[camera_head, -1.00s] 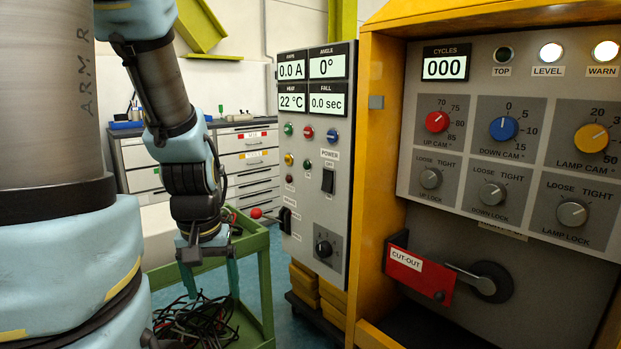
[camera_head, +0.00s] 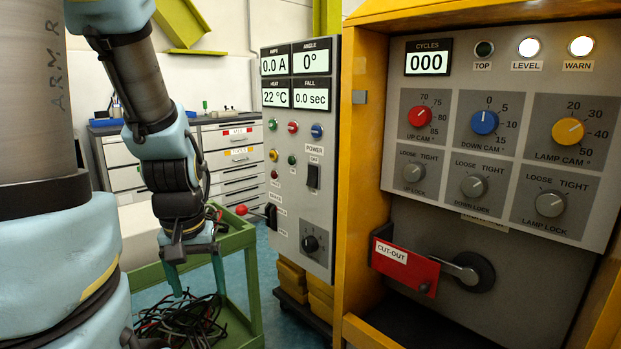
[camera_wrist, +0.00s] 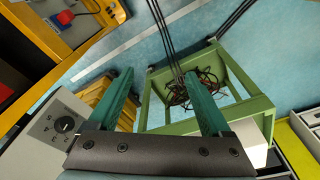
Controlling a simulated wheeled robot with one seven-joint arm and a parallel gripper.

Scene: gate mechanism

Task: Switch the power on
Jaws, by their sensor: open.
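The power switch (camera_head: 313,176) is a small black rocker under the POWER label on the grey control panel (camera_head: 285,215), in the middle of the head view. I cannot tell its position for sure. My gripper (camera_head: 196,280) hangs left of the panel and lower than the switch, pointing down and apart from it. In the wrist view its two green fingers (camera_wrist: 157,80) are spread with nothing between them. The switch cannot be made out in the wrist view; only a panel corner with a dark knob (camera_wrist: 64,124) shows there.
A green cart (camera_head: 243,240) with tangled cables (camera_head: 190,322) stands below my gripper. A red-balled lever (camera_head: 241,210) sticks out from the panel's left side. The yellow cabinet (camera_head: 360,200) with knobs and a red CUT-OUT flag (camera_head: 404,267) stands right. Drawers (camera_head: 240,160) are behind.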

